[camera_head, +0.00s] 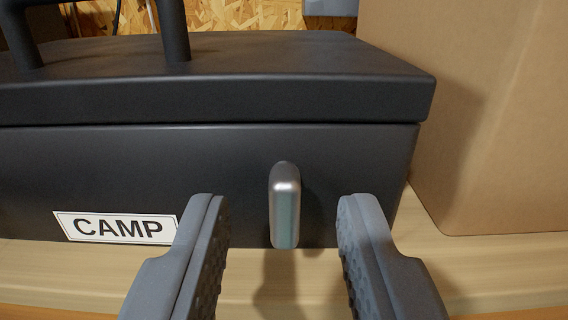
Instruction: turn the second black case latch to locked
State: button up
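A black case (225,155) with a lid and a dark handle on top stands on the plank bench, with a "CAMP" label (117,228) low on its front. A silver latch (285,207) sits on the right part of the front face and stands upright, its long side vertical. My gripper (282,215) is open, with one finger left of the latch and one right of it, and a gap on each side. Nothing is between the fingers except the latch in view. Only this one latch shows; the left end of the case is out of frame.
A large cardboard box (480,110) stands close to the case's right side. The light wooden bench (500,265) is bare in front of the case and box. A chipboard wall (255,15) is behind.

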jog(key=shift+w+r, duration=0.1)
jog(key=shift+w, duration=0.5)
